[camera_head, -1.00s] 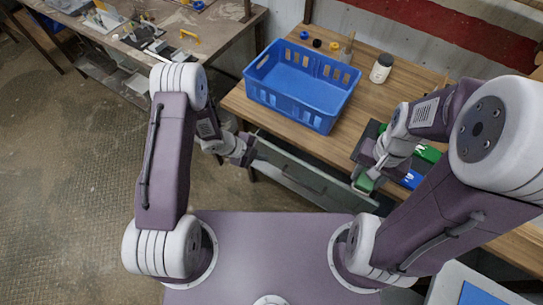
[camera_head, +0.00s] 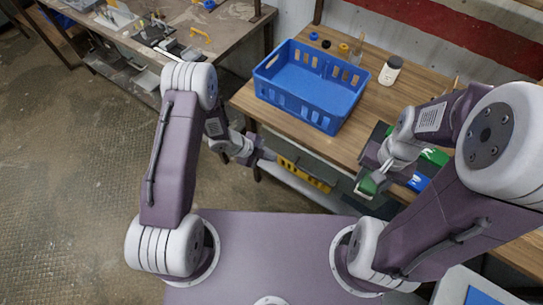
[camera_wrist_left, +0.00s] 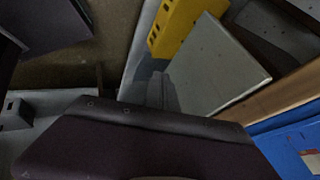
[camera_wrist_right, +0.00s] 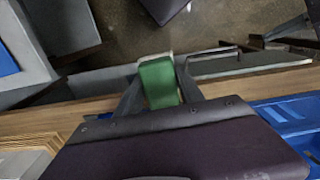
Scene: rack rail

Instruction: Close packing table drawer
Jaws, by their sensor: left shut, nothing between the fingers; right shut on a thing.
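The packing table (camera_head: 388,108) has a wooden top. Its grey drawer (camera_head: 305,152) sits under the front edge and seems close to it; I cannot tell if it is fully flush. The drawer's grey panel also shows in the left wrist view (camera_wrist_left: 215,72). My left gripper (camera_head: 262,158) is shut and empty, beside the drawer's left end; I cannot tell if it touches. My right gripper (camera_head: 366,187) is shut on a green object (camera_wrist_right: 158,82), held in front of the table edge, right of the drawer.
A yellow bin (camera_head: 303,173) shows below the drawer. Green and blue packs lie on a dark tray near my right gripper. Another cluttered bench (camera_head: 235,30) stands at the back left.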

